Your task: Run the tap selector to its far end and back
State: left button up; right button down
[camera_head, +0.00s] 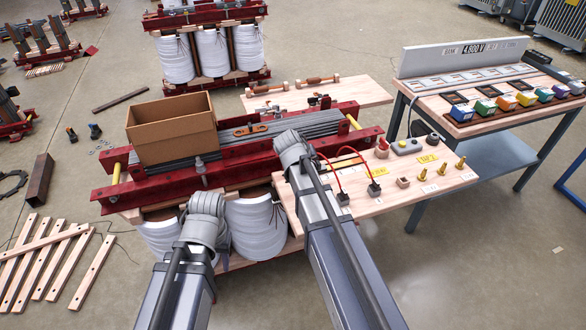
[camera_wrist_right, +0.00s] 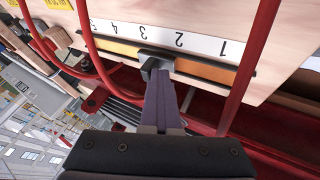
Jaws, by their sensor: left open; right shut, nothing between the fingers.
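The tap selector is a dark sliding knob (camera_wrist_right: 155,58) in a slot with an orange strip (camera_wrist_right: 205,71), beside a white number scale (camera_wrist_right: 200,43) that appears upside down in the right wrist view. The knob stands near 2 and 3. My right gripper (camera_wrist_right: 160,78) is shut and empty, its fingertips at the knob, seemingly touching it. In the head view the slot (camera_head: 346,162) is partly hidden behind my right wrist, and the right fingers are hidden. My left gripper (camera_head: 221,256) is open and empty in front of the white coils, mostly hidden by its wrist.
Red cables (camera_head: 368,168) arch over the wooden panel (camera_head: 400,199) close to the selector. A cardboard box (camera_head: 170,132) stands on the red-framed core (camera_head: 250,173). A meter bench (camera_head: 480,72) stands behind right.

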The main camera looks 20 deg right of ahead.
jog(key=d, duration=1.2)
jog(key=shift+w+d, duration=0.25)
pick_arm(q)
jog(key=shift+a, duration=0.1)
pick_arm(e)
jog(key=shift+r, duration=0.1)
